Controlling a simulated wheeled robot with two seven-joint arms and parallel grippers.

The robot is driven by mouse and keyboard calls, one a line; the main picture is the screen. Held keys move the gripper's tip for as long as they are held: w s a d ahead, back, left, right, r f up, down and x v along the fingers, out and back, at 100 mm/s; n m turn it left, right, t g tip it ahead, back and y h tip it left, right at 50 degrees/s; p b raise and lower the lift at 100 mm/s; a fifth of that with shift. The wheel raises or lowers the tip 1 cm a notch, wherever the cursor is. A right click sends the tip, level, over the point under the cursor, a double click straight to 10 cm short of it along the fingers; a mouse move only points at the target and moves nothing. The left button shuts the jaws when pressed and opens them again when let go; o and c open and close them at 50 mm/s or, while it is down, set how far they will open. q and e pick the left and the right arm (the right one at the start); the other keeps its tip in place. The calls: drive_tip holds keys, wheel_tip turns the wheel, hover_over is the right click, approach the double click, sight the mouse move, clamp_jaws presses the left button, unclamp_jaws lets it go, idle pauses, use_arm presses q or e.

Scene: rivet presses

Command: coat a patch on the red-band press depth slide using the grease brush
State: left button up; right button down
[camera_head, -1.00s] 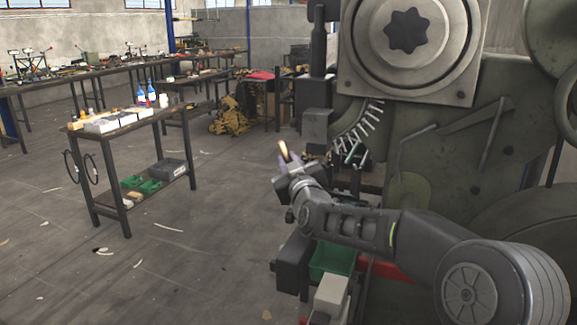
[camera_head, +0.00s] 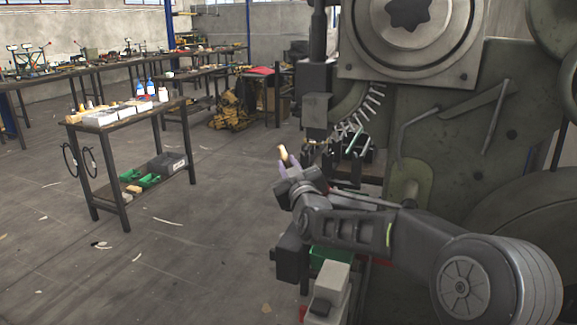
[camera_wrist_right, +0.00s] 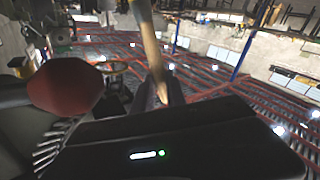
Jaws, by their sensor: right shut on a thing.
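My right gripper (camera_head: 289,168) is shut on the grease brush, whose pale wooden part (camera_head: 283,152) sticks up from between the fingers. In the right wrist view the wooden shaft (camera_wrist_right: 149,45) runs from the top edge down to the fingers (camera_wrist_right: 168,92); I cannot make out bristles. The large grey-green press (camera_head: 440,130) fills the right side, and the gripper is in front and left of its lower tooling (camera_head: 350,145), apparently apart from it. I cannot single out the depth slide or a red band. My left gripper is not in view.
A dark-red rounded part (camera_wrist_right: 65,87) is close by in the right wrist view. A green bin (camera_head: 330,257) and a pale box (camera_head: 329,290) are below my right arm. A worktable (camera_head: 150,113) with bottles stands at left; the floor between is open.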

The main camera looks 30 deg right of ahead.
drive_tip(key=shift+a, duration=0.1)
drive_tip(key=s+a+f+n+y, duration=0.3)
drive_tip(key=a+f+y, duration=0.3)
drive_tip(key=a, duration=0.6)
drive_tip(key=s+a+f+n+y, duration=0.2)
drive_tip(key=a+f+n+y, duration=0.2)
drive_tip(key=a+f, duration=0.6)
drive_tip(key=a+y, duration=0.1)
drive_tip(key=a, duration=0.1)
drive_tip(key=shift+s+a+t+y, duration=0.3)
drive_tip(key=shift+s+a+y, duration=0.1)
